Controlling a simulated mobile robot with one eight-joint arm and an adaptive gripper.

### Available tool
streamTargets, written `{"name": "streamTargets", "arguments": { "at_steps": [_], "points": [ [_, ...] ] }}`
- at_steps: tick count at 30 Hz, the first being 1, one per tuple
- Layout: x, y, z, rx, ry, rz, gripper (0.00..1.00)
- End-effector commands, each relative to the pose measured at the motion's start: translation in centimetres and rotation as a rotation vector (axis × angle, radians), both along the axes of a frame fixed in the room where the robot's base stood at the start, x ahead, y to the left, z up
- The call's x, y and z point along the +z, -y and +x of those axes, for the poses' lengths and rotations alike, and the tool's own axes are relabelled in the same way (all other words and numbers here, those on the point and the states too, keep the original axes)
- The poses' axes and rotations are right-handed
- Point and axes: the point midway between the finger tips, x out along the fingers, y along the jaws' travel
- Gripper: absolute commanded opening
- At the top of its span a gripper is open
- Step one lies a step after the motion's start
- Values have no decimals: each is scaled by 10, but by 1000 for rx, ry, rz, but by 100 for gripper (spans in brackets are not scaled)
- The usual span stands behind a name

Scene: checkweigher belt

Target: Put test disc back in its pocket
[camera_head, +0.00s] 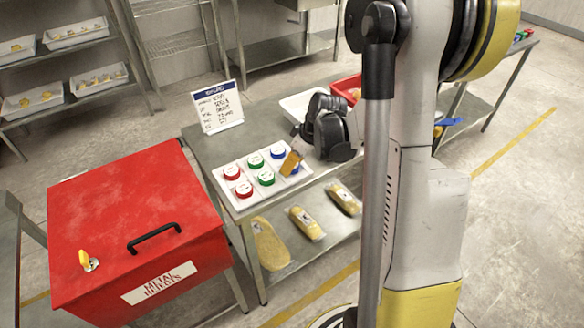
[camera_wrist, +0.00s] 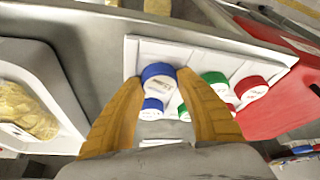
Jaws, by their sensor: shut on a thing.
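My gripper (camera_wrist: 160,80) is shut on a blue disc (camera_wrist: 158,72), with its two orange fingers on either side of it. In the head view, the gripper (camera_head: 290,163) is over the right end of a white pocketed tray (camera_head: 236,206), and its finger partly hides the held disc. I cannot tell whether this disc rests in its pocket or hangs just above it. A second blue disc (camera_head: 278,152) sits in the tray behind it. Two green discs (camera_head: 256,160) and two red discs (camera_head: 232,172) sit in the other pockets.
The tray stands on a steel table (camera_head: 205,150). A sign (camera_head: 218,106) stands behind it, and a white bin (camera_head: 300,103) and a red bin (camera_head: 346,88) lie further back. A red metal-rejects box (camera_head: 135,225) is at left. Bagged items (camera_head: 305,222) lie on the lower shelf.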

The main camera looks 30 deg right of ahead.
Motion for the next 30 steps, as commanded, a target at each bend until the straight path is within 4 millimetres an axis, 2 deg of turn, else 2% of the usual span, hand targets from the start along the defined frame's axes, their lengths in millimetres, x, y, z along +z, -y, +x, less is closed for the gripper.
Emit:
{"name": "streamTargets", "arguments": {
  "at_steps": [11, 12, 13, 23, 26, 30],
  "points": [
    [-5, 0, 0, 0, 0, 0, 7],
    [-4, 0, 0, 0, -1, 0, 54],
    [-4, 0, 0, 0, -1, 0, 60],
    [1, 0, 0, 0, -1, 0, 60],
    [15, 3, -4, -2, -1, -1, 60],
    [45, 7, -16, -1, -1, 0, 60]
  ]
}}
